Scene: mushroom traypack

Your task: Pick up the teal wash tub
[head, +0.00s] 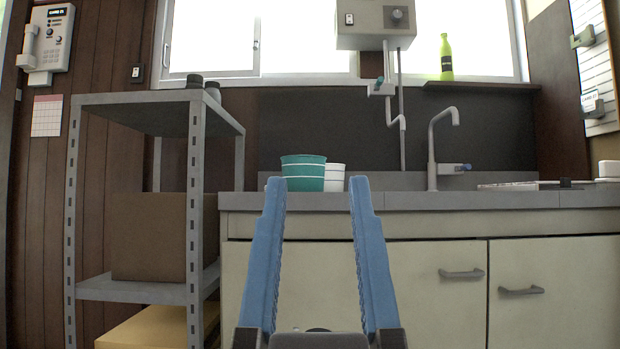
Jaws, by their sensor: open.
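The teal wash tub (304,170) stands on the counter at the left of the sink, a teal round tub with white bands near its rim. A white tub (335,175) stands close beside it on the right, partly hidden behind it. My gripper (318,182) is open and empty. Its two blue fingers point toward the counter, low in the middle of the view. The fingertips show just below and either side of the tubs, and the left tip overlaps the teal tub's lower left in the picture. The gap in depth is hard to tell.
A grey metal shelf rack (196,170) with a cardboard box (150,235) stands close on the left. A tap (432,150) rises from the sink area, right of the tubs. A grey water heater (376,25) hangs above. Cabinet doors (440,290) with handles lie below the counter.

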